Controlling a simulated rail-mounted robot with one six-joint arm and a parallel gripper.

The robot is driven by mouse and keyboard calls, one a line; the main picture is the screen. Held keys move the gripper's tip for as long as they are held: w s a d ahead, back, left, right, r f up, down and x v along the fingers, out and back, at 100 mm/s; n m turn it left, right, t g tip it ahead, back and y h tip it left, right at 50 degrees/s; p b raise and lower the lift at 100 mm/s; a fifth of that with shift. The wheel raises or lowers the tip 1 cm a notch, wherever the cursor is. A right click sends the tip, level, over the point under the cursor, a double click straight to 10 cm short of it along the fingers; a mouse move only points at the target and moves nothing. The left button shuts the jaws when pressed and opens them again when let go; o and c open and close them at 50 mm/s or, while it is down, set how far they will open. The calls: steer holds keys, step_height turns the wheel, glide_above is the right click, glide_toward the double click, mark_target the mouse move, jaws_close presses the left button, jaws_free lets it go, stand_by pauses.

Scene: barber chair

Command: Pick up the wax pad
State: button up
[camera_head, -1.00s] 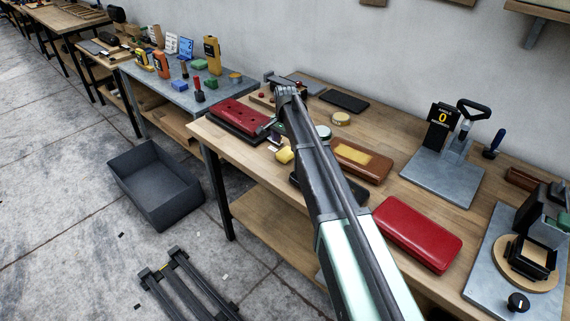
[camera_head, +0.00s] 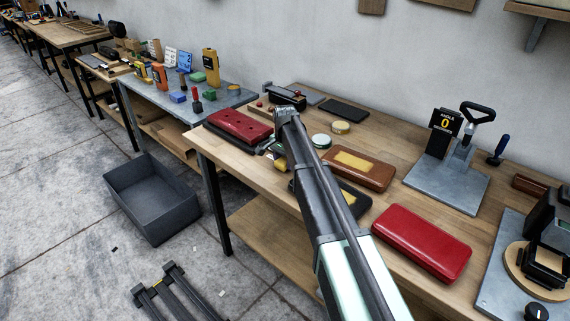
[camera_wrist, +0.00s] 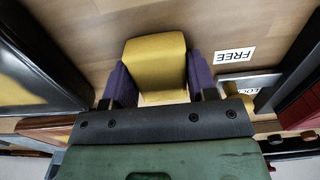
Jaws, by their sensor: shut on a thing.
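A yellow block, which I take as the wax pad (camera_wrist: 157,62), shows in the wrist view between the two purple fingers of my gripper (camera_wrist: 159,84). My gripper is shut on it, one finger along each side. Wood surface shows behind and around the pad. I cannot tell whether the pad still touches the bench. In the head view my arm hides most of the gripper and pad, near the left front edge of the wooden bench (camera_head: 395,145).
Red cases (camera_head: 239,125) (camera_head: 420,241) and a brown case with a tan panel (camera_head: 358,168) lie near my arm. Round tins (camera_head: 321,141) (camera_head: 340,128) stand behind it. A "FREE" label (camera_wrist: 235,56) is right of the gripper. A grey bin (camera_head: 151,198) stands on the floor.

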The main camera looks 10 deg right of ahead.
mark_target(285, 159)
steer(key=shift+c, duration=0.6)
step_height(285, 159, up, 20)
steer(key=p, duration=2)
steer(key=o, duration=0.4)
steer(key=shift+c, duration=1.3)
